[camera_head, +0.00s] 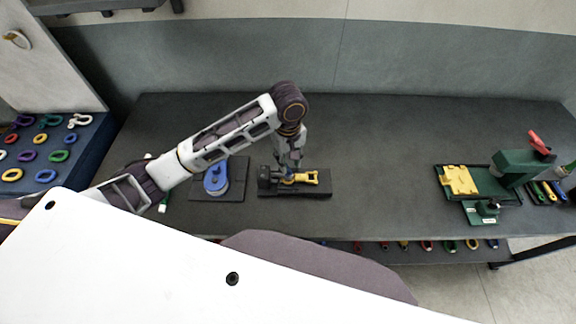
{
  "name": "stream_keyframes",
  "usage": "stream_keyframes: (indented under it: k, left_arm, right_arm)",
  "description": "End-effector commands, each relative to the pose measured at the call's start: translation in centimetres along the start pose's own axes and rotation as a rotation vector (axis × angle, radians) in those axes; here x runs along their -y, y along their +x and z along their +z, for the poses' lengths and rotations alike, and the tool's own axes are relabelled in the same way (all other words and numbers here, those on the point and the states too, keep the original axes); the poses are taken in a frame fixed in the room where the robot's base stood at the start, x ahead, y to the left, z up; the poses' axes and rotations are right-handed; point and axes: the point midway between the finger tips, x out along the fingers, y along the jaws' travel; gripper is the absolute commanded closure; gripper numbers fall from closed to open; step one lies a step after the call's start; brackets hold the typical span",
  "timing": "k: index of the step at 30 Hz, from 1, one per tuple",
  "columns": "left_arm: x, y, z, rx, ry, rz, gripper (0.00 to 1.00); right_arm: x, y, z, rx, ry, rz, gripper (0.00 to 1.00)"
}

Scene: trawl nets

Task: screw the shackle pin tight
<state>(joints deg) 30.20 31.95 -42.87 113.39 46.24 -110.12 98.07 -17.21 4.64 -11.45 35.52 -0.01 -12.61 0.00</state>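The yellow shackle (311,177) lies on a dark fixture plate (322,192) near the middle of the bench. A dark block (265,177) stands at the plate's left end. My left gripper (288,178) points down over the left part of the shackle, at or very close to it. Its fingers are small and dark here, so I cannot tell whether they are shut on anything. The shackle pin cannot be made out; the gripper covers that part. My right gripper is not in view.
A blue pulley-like block (216,179) lies on a dark plate left of the fixture. A green press-like tool (517,168) with a red handle and a yellow piece (460,180) stand at the right. A blue board (60,150) holds coloured rings at far left. The bench's middle right is clear.

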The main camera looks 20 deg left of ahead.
Motion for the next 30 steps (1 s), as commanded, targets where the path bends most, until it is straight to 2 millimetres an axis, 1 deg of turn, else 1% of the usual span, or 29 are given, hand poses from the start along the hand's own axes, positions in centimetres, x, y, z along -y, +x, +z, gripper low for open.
stream_keyframes:
  k: [3,9,14,21,22,23,29,30]
  left_arm:
    - [0.1,1.4,-0.1,-0.001,-0.001,-0.002,0.69]
    - [0.0,3.0,0.0,-0.001,0.000,0.000,0.69]
    - [0.0,3.5,0.0,-0.001,0.000,0.000,0.69]
    - [0.0,3.5,0.0,-0.001,0.000,0.000,0.69]
    - [0.0,3.5,0.0,-0.001,0.000,0.000,0.70]
    - [0.0,3.5,0.0,-0.001,0.000,0.000,0.74]
    - [0.0,3.5,0.0,-0.001,0.000,0.000,1.00]
    - [0.0,3.5,0.0,-0.001,0.000,0.000,1.00]
  right_arm:
    - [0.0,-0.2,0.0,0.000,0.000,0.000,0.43]
    - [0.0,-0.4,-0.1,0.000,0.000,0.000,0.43]
    - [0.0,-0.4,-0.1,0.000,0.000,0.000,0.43]
    - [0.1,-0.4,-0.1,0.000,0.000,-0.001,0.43]
    - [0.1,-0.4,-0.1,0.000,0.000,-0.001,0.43]
    - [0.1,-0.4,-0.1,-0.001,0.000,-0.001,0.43]
    - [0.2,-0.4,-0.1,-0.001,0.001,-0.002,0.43]
    - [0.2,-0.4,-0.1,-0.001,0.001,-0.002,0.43]
